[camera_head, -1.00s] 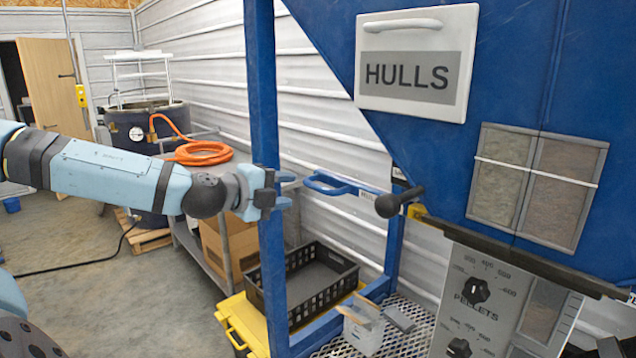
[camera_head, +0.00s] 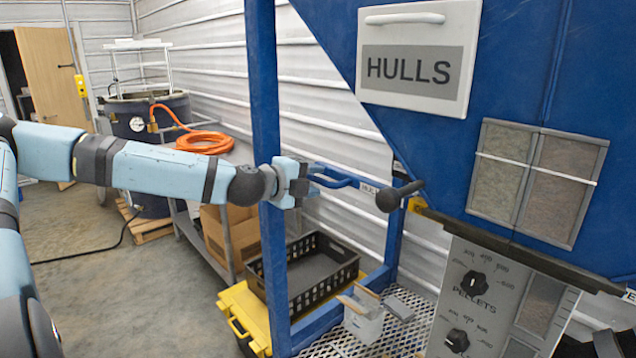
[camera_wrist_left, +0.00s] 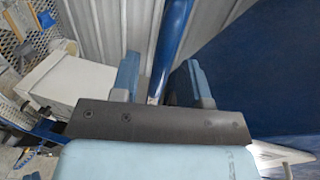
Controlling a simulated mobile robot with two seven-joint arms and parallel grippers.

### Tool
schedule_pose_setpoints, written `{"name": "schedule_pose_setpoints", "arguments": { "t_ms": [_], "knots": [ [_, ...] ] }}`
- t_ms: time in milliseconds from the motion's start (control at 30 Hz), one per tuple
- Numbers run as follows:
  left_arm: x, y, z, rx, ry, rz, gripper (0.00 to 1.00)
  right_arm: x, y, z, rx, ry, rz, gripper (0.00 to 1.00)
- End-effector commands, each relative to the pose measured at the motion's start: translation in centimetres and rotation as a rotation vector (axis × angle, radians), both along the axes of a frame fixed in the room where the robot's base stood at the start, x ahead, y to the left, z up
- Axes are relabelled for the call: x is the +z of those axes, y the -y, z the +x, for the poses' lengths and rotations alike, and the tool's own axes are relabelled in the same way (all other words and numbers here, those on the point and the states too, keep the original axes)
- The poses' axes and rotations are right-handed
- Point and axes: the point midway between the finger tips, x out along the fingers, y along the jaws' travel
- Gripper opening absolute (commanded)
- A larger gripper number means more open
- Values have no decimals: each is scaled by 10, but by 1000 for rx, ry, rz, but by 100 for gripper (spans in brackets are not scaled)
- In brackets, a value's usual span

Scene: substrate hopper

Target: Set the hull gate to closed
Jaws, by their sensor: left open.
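My left gripper (camera_head: 311,179) is open at the left end of this handle, in front of the blue frame post. In the left wrist view a blue bar (camera_wrist_left: 172,40) runs down between the two open fingers (camera_wrist_left: 160,84). I cannot tell whether the fingers touch it. My right gripper is not in view.
The hopper (camera_head: 510,75) carries a HULLS sign (camera_head: 408,70). A blue frame post (camera_head: 263,90) stands close behind my gripper. A dial panel (camera_head: 480,300) is at lower right. A black crate (camera_head: 300,300) sits below on a yellow base. The floor at left is open.

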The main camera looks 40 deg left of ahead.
Motion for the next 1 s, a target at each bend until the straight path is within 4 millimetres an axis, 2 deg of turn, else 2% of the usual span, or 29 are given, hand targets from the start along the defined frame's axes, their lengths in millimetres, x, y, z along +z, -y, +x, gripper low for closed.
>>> {"name": "schedule_pose_setpoints", "arguments": {
  "t_ms": [300, 733, 767, 900, 933, 1000],
  "knots": [
    [-4, 3, 13, -3, -2, 0, 42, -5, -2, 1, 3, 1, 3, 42],
    [-3, 4, 16, -5, 0, -2, 42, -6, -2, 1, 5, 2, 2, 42],
    [-3, 4, 16, -5, 0, -2, 37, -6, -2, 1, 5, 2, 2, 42],
    [-3, 4, 16, -5, 0, -2, 5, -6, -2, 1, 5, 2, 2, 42],
    [-3, 4, 16, -5, 0, -2, 0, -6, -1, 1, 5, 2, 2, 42],
    [-3, 4, 16, -5, 0, -2, 0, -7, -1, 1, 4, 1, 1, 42]
  ]
}}
